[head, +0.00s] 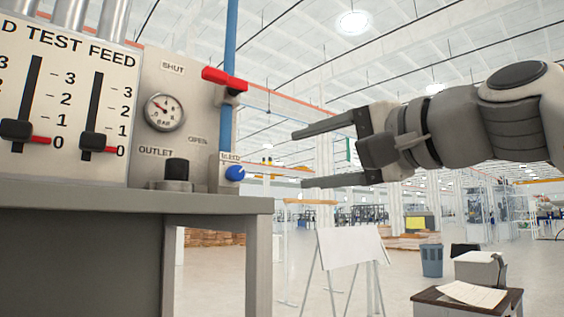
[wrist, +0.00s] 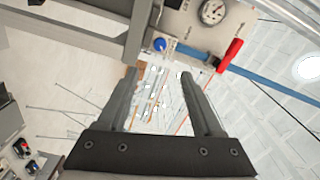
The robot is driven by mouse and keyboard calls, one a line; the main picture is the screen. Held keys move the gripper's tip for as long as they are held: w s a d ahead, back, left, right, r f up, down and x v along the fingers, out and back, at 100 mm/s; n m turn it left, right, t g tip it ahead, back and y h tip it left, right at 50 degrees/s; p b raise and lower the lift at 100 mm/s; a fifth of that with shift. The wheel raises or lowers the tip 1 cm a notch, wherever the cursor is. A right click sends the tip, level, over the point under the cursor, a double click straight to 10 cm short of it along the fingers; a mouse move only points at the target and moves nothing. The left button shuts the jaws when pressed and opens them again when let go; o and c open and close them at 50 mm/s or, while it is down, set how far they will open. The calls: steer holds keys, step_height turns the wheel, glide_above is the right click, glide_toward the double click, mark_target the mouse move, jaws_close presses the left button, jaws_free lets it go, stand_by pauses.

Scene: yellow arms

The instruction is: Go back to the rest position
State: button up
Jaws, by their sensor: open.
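My gripper (head: 312,157) is open and empty in the head view. It is held in the air to the right of the test panel, pointing left, with its two dark fingers apart. In the wrist view my gripper (wrist: 158,75) also shows spread fingers with nothing between them. The red lever handle (head: 224,79) on the blue pipe (head: 229,130) is left of my gripper and apart from it. The blue knob (head: 235,173) is lower down, also apart from the fingers.
The panel has a gauge (head: 164,112), two sliders (head: 95,140) and a dark outlet knob (head: 177,169) above a grey bench (head: 130,199). A white board on legs (head: 352,246), a blue bin (head: 432,260) and a small table (head: 468,303) stand beyond. Air around my gripper looks free.

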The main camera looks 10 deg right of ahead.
stand_by(0.4)
step_height(320, 180, down, 26)
steer(key=s+n+g+h, duration=0.2)
steer(key=n+g+h, duration=0.2)
steer(key=g+h, duration=0.1)
steer(key=s+d+f+n+g+h, duration=0.2)
steer(key=s+f, duration=0.2)
steer(key=f, duration=0.6)
steer(key=s+d+f+n+g+h, duration=0.2)
steer(key=s+f+h, duration=0.1)
steer(key=f, duration=0.7)
steer(key=shift+s+d+f, duration=0.25)
steer(key=shift+s+f, duration=0.05)
steer(key=shift+s, duration=0.35)
